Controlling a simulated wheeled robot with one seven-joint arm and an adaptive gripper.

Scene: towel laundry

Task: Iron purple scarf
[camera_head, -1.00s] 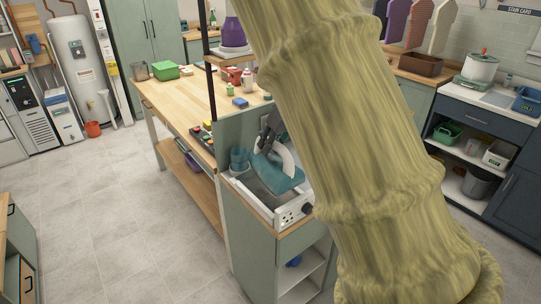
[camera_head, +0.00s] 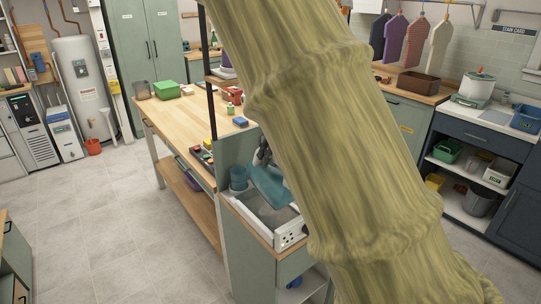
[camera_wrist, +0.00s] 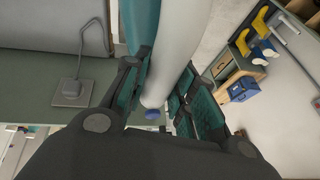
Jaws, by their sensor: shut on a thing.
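The teal iron (camera_head: 270,187) is at the small ironing-station counter, tilted over its pale tray (camera_head: 284,226) and partly hidden by my arm. My gripper (camera_head: 262,155) is shut on the iron's handle. In the wrist view my gripper (camera_wrist: 168,92) has its teal-padded fingers on both sides of the white handle (camera_wrist: 174,50), with the iron's teal body (camera_wrist: 139,22) beside it. I cannot pick out a purple scarf. A purple garment-shaped piece (camera_head: 395,39) hangs on the rail at the back right.
My arm covers the middle of the head view. A long wooden workbench (camera_head: 183,118) stands left of the station, with a green box (camera_head: 167,90) on it. A dark sink cabinet (camera_head: 483,140) is at right. The tiled floor at left is clear.

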